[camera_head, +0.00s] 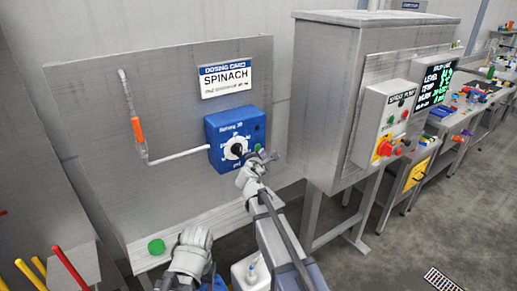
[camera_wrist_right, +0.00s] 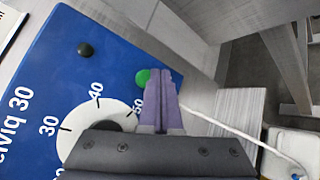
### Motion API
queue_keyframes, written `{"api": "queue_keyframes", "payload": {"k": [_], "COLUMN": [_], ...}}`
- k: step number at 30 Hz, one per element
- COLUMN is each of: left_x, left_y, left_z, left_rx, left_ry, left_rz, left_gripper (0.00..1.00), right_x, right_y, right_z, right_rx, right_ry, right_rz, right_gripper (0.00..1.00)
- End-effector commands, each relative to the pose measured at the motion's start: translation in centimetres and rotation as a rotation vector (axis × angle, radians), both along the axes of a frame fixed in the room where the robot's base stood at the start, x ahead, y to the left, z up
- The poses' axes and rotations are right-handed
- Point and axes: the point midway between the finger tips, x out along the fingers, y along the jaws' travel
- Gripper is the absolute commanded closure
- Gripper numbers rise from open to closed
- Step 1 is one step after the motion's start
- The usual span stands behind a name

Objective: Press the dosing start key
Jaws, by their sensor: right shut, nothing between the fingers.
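The blue dosing box (camera_head: 216,130) is mounted on the steel panel, with a white dial and black knob (camera_head: 236,149) on its face. In the right wrist view the box (camera_wrist_right: 50,95) fills the left side. A round green key (camera_wrist_right: 142,78) shows there right beside my closed fingertips, partly hidden by them. A small black button (camera_wrist_right: 85,49) is farther left. My right gripper (camera_head: 265,156) is shut and empty at the box's right edge; its purple fingers show in the wrist view (camera_wrist_right: 160,75). I cannot tell whether they touch the key. My left gripper (camera_head: 190,250) is low, its fingers not discernible.
A white SPINACH card (camera_head: 226,79) hangs above the box. An orange-handled pipe (camera_head: 138,130) runs along the panel to the left. A steel cabinet (camera_head: 325,95) with a control box (camera_head: 388,120) stands right. A green cap (camera_head: 156,246) sits on the lower ledge.

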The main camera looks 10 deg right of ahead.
Motion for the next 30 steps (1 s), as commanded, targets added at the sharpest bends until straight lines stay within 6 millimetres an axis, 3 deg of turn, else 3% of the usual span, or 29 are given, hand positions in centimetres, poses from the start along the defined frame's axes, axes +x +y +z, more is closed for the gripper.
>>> {"api": "queue_keyframes", "payload": {"k": [30], "left_x": [0.0], "left_y": [0.0], "left_z": [0.0], "left_rx": [0.000], "left_ry": [0.000], "left_rz": [0.000], "left_gripper": [0.43], "right_x": [1.1], "right_y": [0.4], "right_z": [0.0], "right_rx": [0.000], "right_ry": [0.000], "right_rz": [0.000], "right_gripper": [1.00]}}
